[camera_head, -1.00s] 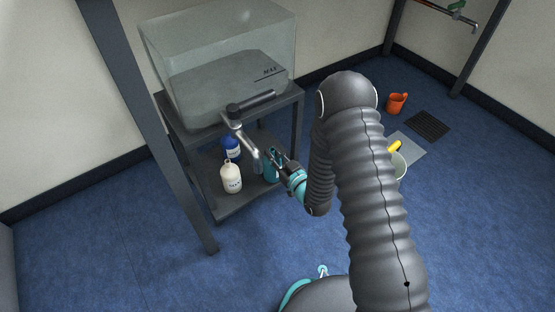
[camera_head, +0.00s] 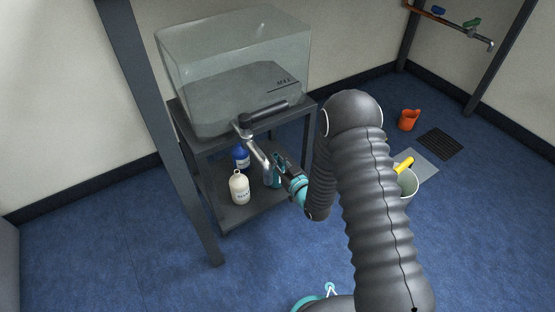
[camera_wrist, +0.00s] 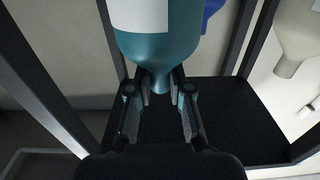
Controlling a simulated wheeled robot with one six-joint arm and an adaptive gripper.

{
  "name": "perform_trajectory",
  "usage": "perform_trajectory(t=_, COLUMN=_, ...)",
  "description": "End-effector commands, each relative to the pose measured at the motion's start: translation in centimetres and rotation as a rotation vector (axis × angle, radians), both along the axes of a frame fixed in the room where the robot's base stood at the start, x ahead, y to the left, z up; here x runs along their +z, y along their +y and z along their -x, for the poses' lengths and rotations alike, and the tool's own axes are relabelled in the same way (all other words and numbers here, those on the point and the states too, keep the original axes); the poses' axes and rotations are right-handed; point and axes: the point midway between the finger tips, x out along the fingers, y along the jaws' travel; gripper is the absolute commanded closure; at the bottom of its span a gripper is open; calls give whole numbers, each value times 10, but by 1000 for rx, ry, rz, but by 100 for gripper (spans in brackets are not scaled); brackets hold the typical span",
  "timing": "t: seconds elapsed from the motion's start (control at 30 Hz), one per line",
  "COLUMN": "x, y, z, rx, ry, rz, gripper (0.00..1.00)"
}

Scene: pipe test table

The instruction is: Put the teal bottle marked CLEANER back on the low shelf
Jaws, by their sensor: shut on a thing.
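The teal bottle (camera_head: 267,179) is at the right side of the low shelf (camera_head: 232,218), partly hidden behind the tap and my gripper. My gripper (camera_head: 279,172) reaches in from the right and is shut on its neck. In the wrist view the teal bottle (camera_wrist: 158,52) appears neck-down, with its neck between the fingers of my gripper (camera_wrist: 160,95) and a pale label at the top edge. The label's words are out of view. I cannot tell whether the bottle's base touches the shelf.
A white bottle (camera_head: 239,188) and a blue bottle (camera_head: 241,158) stand on the low shelf, left of the teal one. A clear tank (camera_head: 235,70) sits above, its tap (camera_head: 255,152) hanging close to my gripper. A dark post (camera_head: 171,150) stands left.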

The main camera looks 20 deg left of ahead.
Motion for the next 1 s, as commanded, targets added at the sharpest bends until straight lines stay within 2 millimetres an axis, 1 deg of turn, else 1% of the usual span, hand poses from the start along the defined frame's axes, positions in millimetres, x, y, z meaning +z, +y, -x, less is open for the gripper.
perform_trajectory(t=0.37, x=0, y=0, z=0, rx=0, ry=-1, rz=-2, gripper=100)
perform_trajectory(t=0.97, x=-7, y=0, z=0, rx=0, ry=-3, rz=-2, gripper=100)
perform_trajectory(t=1.0, x=-7, y=0, z=0, rx=0, ry=-3, rz=-2, gripper=78)
